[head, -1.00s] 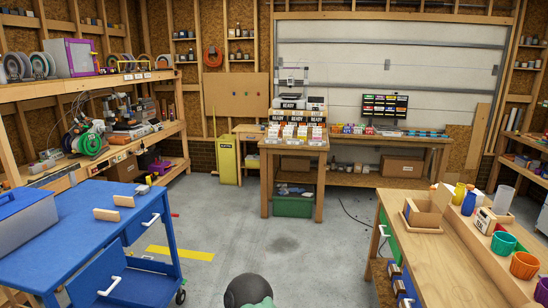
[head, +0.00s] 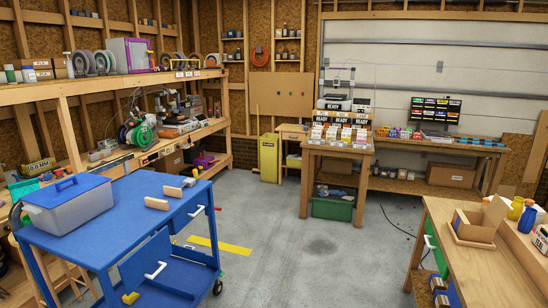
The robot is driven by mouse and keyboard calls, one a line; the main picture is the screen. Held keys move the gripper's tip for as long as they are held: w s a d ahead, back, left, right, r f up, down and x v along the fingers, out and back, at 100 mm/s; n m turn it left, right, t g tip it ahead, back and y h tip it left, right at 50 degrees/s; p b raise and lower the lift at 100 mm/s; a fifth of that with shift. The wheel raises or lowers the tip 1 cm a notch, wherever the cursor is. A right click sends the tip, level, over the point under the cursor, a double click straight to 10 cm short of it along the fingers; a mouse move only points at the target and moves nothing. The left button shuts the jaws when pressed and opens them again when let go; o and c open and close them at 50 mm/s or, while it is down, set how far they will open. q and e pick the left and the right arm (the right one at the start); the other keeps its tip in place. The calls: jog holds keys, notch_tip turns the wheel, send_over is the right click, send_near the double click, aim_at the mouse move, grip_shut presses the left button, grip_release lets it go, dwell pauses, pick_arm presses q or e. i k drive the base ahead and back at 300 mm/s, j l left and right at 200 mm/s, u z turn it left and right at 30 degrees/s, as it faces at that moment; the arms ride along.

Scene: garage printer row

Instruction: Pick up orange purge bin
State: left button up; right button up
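I see no orange purge bin for certain in the head view now. An orange cup stood on the right-hand wooden bench in the earlier frame, but that part of the bench is now outside the picture. The bench (head: 478,262) shows only its left part, with an open cardboard box (head: 481,222) on it. Neither of my grippers is in view.
A blue cart (head: 120,226) with a grey lidded box (head: 68,205) stands at left. A green bin (head: 333,208) sits under the central table (head: 338,150). A yellow cabinet (head: 268,158) stands behind. Clear concrete floor (head: 310,265) lies between cart and bench.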

aim_at(163, 134)
jog(key=i+z, duration=0.15)
jog(key=i, duration=0.4)
jog(key=i+z, duration=0.15)
jog(key=i, duration=0.4)
jog(key=i+j+z, duration=0.15)
jog(key=i, duration=0.4)
jog(key=i+j+z, duration=0.15)
jog(key=i, duration=0.35)
jog(key=i+u, duration=0.1)
jog(key=i, duration=0.9)
jog(key=i+l, duration=0.2)
jog(key=i, duration=0.8)
jog(key=i+j+u, duration=0.25)
jog(key=i+u, duration=1)
jog(key=i, duration=0.25)
jog(key=i+l+u, duration=0.3)
jog(key=i+u, duration=0.15)
jog(key=i+j+z, duration=0.1)
jog(key=i+j, duration=0.15)
jog(key=i, duration=0.25)
jog(key=i+j, duration=0.3)
jog(key=i, duration=0.2)
jog(key=i+j+z, duration=0.15)
jog(key=i+j, duration=0.15)
jog(key=i, duration=0.2)
